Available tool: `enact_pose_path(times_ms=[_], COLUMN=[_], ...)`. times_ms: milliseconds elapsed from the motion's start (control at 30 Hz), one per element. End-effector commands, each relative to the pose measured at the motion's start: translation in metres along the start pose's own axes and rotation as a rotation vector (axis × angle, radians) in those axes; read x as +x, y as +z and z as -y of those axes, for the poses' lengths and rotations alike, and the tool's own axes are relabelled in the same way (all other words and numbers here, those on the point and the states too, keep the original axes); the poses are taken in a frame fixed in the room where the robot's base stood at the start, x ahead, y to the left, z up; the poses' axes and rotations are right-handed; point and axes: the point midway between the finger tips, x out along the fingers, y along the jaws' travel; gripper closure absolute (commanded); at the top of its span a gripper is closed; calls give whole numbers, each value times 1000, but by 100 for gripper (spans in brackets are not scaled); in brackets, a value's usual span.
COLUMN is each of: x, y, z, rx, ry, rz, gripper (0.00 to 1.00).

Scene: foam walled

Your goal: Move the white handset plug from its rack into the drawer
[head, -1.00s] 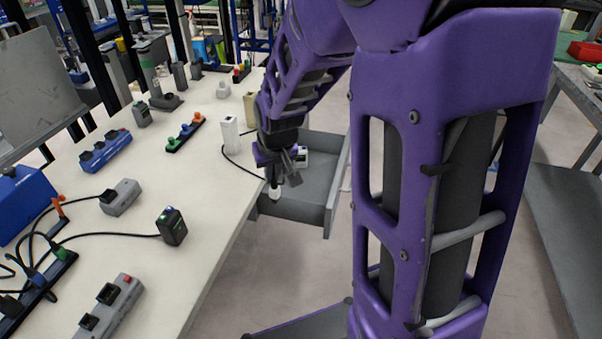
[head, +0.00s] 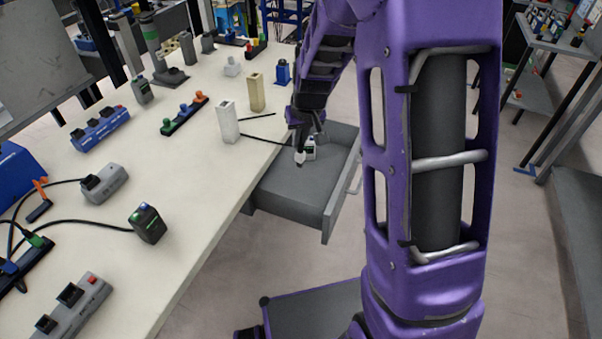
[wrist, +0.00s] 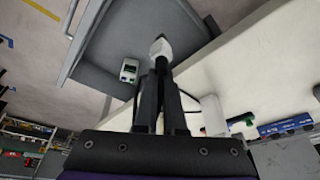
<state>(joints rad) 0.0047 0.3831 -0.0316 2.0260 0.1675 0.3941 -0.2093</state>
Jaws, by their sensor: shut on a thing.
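My gripper (head: 303,146) is shut on the white handset plug (head: 300,158), holding it over the open grey drawer (head: 290,196). In the wrist view, the plug (wrist: 160,47) sticks out past the fingertips (wrist: 160,68), with the grey drawer floor behind it. I cannot tell whether the plug touches the floor. A small white device with a dark and green face (wrist: 129,70) is in the drawer, close beside the plug. A white upright rack (head: 228,122) stands empty-looking on the table near the drawer. A dark cable runs from near it towards my gripper.
The drawer juts from the cream table (head: 190,190). A beige upright holder (head: 256,92) and a blue block (head: 283,71) stand along the table edge. Several power strips and chargers lie further left. The near part of the drawer is clear.

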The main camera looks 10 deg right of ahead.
Motion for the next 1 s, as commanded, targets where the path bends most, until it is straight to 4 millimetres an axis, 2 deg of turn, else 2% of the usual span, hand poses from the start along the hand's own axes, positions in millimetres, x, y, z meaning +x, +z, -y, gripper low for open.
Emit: enact_pose_path(times_ms=[33,100,300,467,700,1000], x=[25,50,103,124,166,192], y=[-6,-16,-35,-41,-26,-18], z=[-2,-5,-11,-13,-15,-16], rx=[-10,-27,-80,-105,-108,-107], ry=[-5,-11,-18,-19,-19,-19], rz=[13,21,33,34,37,34], gripper=[100,100,100,100,100,100])
